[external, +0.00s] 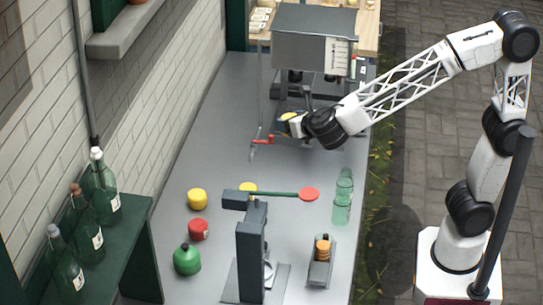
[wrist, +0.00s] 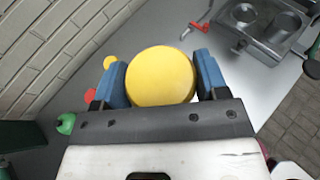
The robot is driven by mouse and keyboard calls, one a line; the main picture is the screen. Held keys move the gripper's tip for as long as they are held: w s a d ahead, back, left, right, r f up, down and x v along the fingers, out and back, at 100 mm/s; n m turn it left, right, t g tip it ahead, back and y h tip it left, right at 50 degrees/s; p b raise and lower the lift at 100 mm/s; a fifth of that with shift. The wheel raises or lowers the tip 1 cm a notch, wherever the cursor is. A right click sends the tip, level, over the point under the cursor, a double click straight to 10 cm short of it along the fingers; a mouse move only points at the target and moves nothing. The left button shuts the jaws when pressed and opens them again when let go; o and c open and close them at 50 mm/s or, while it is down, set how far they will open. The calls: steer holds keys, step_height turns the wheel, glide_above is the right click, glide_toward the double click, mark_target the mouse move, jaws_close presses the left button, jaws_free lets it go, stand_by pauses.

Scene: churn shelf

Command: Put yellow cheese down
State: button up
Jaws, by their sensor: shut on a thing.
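My gripper (wrist: 160,72) is shut on a round yellow cheese (wrist: 160,80), held between its two blue fingers in the wrist view. In the external view my gripper (external: 290,122) is over the far part of the grey bench, beside a red-handled device; the held cheese (external: 287,116) shows there only as a small yellow patch.
A red-handled metal device (external: 263,140) and a grey machine (external: 312,50) stand close to my gripper. Bare bench lies left of my gripper.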

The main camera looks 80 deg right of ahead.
step_height(320, 180, up, 6)
steer(key=shift+f, duration=0.2)
steer(key=w+r+n+t+y, duration=0.1)
steer(key=w+n+t+y, duration=0.2)
steer(key=w+n+y, duration=0.5)
steer(key=shift+w+a+n+y, duration=0.35)
steer(key=shift+w+y, duration=0.35)
steer(key=shift+w, duration=5.65)
steer(key=shift+w+d+n+y, duration=0.1)
steer(key=shift+w+n+y, duration=0.35)
steer(key=shift+w, duration=0.4)
steer(key=shift+w+d+f+n+g+y, duration=0.65)
steer(key=shift+w+d+n+g+y, duration=2.8)
steer(key=shift+d+n+y, duration=1.85)
step_height(320, 180, down, 26)
steer(key=shift+w+t, duration=0.4)
steer(key=shift+t, duration=0.05)
